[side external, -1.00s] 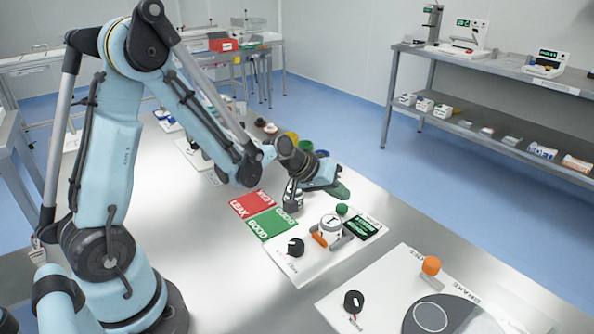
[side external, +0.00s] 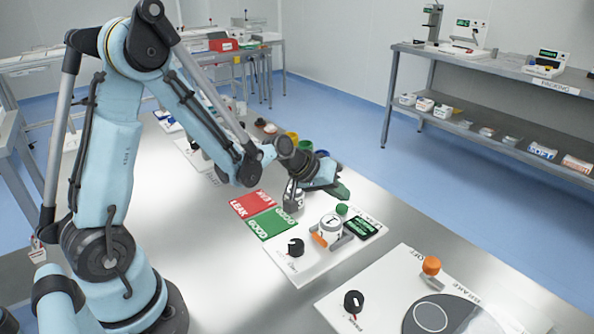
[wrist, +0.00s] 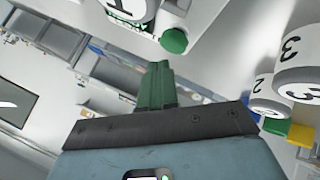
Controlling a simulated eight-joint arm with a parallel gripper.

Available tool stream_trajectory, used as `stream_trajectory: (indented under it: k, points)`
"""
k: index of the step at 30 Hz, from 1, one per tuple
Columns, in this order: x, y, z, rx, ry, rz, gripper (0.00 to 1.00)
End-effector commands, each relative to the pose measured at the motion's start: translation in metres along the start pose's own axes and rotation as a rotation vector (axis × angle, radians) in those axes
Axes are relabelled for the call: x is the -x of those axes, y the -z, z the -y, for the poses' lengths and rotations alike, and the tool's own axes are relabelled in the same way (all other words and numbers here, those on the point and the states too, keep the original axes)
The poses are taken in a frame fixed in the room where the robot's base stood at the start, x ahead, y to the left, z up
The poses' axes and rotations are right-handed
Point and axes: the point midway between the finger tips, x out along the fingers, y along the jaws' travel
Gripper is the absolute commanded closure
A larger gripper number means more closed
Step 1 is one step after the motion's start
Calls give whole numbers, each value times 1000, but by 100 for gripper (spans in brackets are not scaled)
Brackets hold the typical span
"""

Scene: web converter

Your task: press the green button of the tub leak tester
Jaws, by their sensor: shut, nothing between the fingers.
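The tub leak tester (side external: 290,268) is a white panel on the steel bench. It has a black knob, an orange-and-grey holder around an upright white tub marked 1 (side external: 330,227), and a dark screen with green text (side external: 363,228). Its round green button (side external: 341,209) stands behind the tub, beside the screen. My gripper (side external: 342,193) has green fingers, shut and empty, just behind the button in the side view. In the wrist view, the green button (wrist: 174,40) is beyond the tips of my gripper (wrist: 157,66), slightly right, with a visible gap.
Red LEAK (side external: 250,206) and green GOOD (side external: 270,224) mats lie left of the tester. White tubs marked 2 (wrist: 272,95) and 3 (wrist: 302,65) show in the wrist view. A brake tester panel (side external: 395,283) with an orange knob is at the front right.

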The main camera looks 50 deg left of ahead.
Motion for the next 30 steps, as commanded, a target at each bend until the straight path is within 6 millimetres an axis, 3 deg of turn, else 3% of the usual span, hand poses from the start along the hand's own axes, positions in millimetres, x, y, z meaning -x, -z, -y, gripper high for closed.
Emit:
stream_trajectory:
  k: [30]
  points:
    - [-6,-4,4,0,0,0,100]
